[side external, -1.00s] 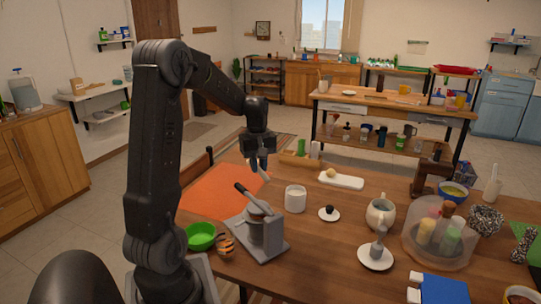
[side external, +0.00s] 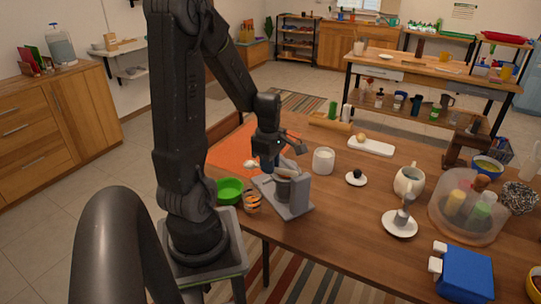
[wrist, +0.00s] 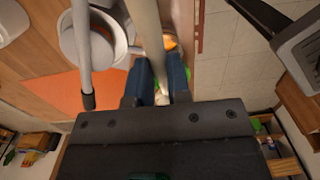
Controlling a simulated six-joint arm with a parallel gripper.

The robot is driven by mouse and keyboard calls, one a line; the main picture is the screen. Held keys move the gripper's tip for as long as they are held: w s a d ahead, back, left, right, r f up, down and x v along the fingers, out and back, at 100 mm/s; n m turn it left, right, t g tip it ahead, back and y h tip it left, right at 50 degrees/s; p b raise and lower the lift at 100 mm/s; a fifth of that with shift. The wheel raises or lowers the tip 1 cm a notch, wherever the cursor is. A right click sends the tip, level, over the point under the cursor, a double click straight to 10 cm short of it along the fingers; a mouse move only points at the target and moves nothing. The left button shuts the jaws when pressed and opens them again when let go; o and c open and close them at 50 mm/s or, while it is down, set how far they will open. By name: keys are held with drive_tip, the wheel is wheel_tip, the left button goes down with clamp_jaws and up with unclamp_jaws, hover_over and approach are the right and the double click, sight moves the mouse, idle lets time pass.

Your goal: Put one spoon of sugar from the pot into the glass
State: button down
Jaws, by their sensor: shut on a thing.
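My gripper (side external: 268,160) is low over the left part of the table, beside the grey stand (side external: 296,208) that holds a grey pot-like cup. In the wrist view its blue fingers (wrist: 160,80) are shut on a long pale handle (wrist: 146,30), apparently the spoon's. The spoon's far end is not clear there. A pale spoon-like shape (side external: 235,163) shows over the orange mat; I cannot tell whether it is the held spoon. A white pot (side external: 323,161) stands right of the stand. A small orange-striped glass (side external: 252,201) stands at the near edge. Sugar is not visible.
A green bowl (side external: 230,191) stands left of the glass. A white lid with a dark knob (side external: 356,178), a white jug (side external: 408,181), a saucer (side external: 400,224) and a clear-domed container (side external: 468,218) stand to the right. The orange mat (side external: 238,142) lies behind.

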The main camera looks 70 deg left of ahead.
drive_tip(key=f+h, duration=0.1)
drive_tip(key=a+f+g+h, duration=0.1)
drive_tip(key=h, duration=0.1)
drive_tip(key=shift+w+f+m, duration=0.1)
drive_tip(key=shift+f+m, duration=0.15)
drive_tip(key=shift+m, duration=0.05)
drive_tip(key=a+m+g+h, duration=0.1)
drive_tip(key=h, duration=0.1)
drive_tip(key=r+m+g+h, duration=0.1)
drive_tip(key=m+h, duration=0.1)
drive_tip(key=h, duration=0.1)
drive_tip(key=s+a+m+h, duration=0.1)
drive_tip(key=m+h, duration=0.1)
drive_tip(key=h, duration=0.1)
drive_tip(key=shift+s+a+r+g, duration=0.1)
drive_tip(key=shift+a+r+g, duration=0.15)
drive_tip(key=shift+a+g, duration=0.15)
drive_tip(key=shift+r, duration=2.55)
